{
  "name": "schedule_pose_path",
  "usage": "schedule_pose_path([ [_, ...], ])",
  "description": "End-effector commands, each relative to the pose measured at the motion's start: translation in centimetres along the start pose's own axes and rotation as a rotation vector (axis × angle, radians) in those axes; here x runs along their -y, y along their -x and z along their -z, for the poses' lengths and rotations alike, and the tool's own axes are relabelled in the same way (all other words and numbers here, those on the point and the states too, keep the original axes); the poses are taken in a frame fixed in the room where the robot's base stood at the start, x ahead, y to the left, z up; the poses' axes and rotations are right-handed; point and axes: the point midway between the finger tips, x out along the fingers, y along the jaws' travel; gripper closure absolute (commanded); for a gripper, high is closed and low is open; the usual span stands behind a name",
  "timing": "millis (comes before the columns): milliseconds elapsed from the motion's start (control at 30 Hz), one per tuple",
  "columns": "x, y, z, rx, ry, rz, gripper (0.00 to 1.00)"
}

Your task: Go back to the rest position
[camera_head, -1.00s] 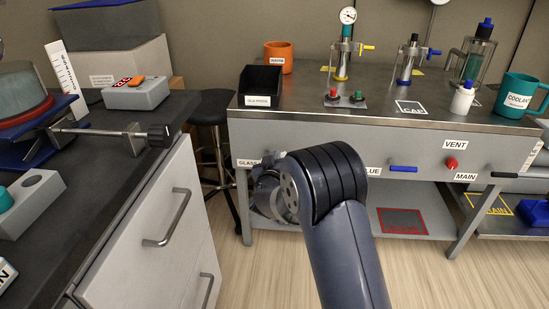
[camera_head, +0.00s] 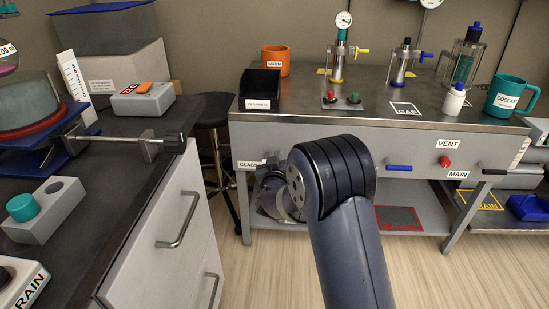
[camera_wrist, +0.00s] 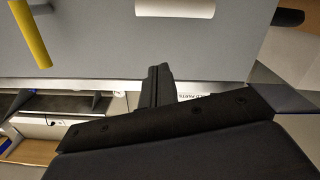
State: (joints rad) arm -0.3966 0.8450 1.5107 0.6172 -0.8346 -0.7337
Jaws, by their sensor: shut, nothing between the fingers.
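My gripper (camera_wrist: 160,72) shows in the wrist view with its dark fingers together and nothing between them. A grey panel lies beyond the fingers. In the head view my arm's dark, rounded joint stands in front of the back bench (camera_head: 330,125), and the gripper's fingers cannot be made out there. The space around the fingers is only partly visible.
The back bench carries an orange mug (camera_head: 275,60), a black parts bin (camera_head: 260,89), a teal coolant mug (camera_head: 509,97) and valve fittings. The left bench (camera_head: 110,185) has a clamp and a grey block (camera_head: 47,208). Wooden floor shows between the benches.

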Motion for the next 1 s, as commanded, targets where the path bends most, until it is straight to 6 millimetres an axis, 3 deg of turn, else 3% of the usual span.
schedule_pose_path([
  [200, -0.1, 4.4, 0.1, 0.001, 0.001, 0.001, 1.0],
  [433, -0.1, 7.5, -0.1, 0.001, 0.001, 0.0, 1.0],
  [633, -0.1, 8.3, -0.2, 0.001, 0.0, -0.001, 1.0],
  [1000, -0.1, 8.0, -0.2, 0.0, -0.001, -0.002, 1.0],
])
